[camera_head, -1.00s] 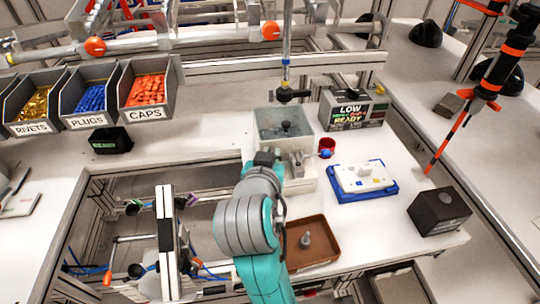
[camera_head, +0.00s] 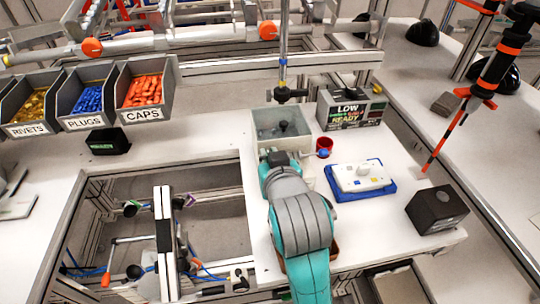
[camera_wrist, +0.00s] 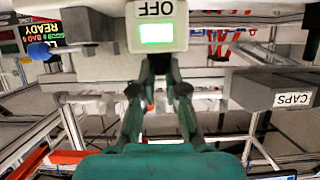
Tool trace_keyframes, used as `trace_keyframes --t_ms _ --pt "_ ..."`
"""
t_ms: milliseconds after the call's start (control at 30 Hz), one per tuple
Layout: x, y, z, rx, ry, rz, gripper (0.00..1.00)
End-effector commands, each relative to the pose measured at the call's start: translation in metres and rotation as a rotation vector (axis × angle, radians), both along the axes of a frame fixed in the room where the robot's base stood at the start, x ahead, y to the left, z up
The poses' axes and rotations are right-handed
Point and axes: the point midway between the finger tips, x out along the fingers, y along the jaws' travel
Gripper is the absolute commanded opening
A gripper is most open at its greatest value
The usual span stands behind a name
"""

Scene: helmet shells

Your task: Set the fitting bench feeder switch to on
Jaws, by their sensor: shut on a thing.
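The bench feeder (camera_head: 283,128) is a clear-walled bin on a pale base, behind my arm in the head view. In the wrist view a white box (camera_wrist: 176,14) fills the top middle, with a label reading OFF and a lit green window (camera_wrist: 156,34). My gripper (camera_wrist: 160,68) is shut, with its fingertips together at the lower edge of this box. The part between them, likely the feeder switch, is hidden by the fingers and the box. In the head view my gripper (camera_head: 277,157) is at the near side of the feeder, mostly covered by my wrist.
A display box (camera_head: 352,108) reading LOW and READY stands right of the feeder. Parts bins, including caps (camera_head: 171,74), are at left.

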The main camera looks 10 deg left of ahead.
Motion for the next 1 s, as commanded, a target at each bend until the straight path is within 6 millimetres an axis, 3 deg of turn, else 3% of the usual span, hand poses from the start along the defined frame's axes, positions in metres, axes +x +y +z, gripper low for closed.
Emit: trace_keyframes --t_ms 67,100,200,633,1000 --pt "0.0 0.0 -0.002 -0.002 0.005 0.0 0.0" --pt "0.0 0.0 -0.002 -0.002 0.005 0.0 0.14" --pt "0.0 0.0 -0.002 -0.002 0.005 0.0 0.36" --pt "0.0 0.0 0.007 0.001 0.0 -0.001 0.36" --pt "0.0 0.0 0.064 0.001 -0.002 0.0 0.36"
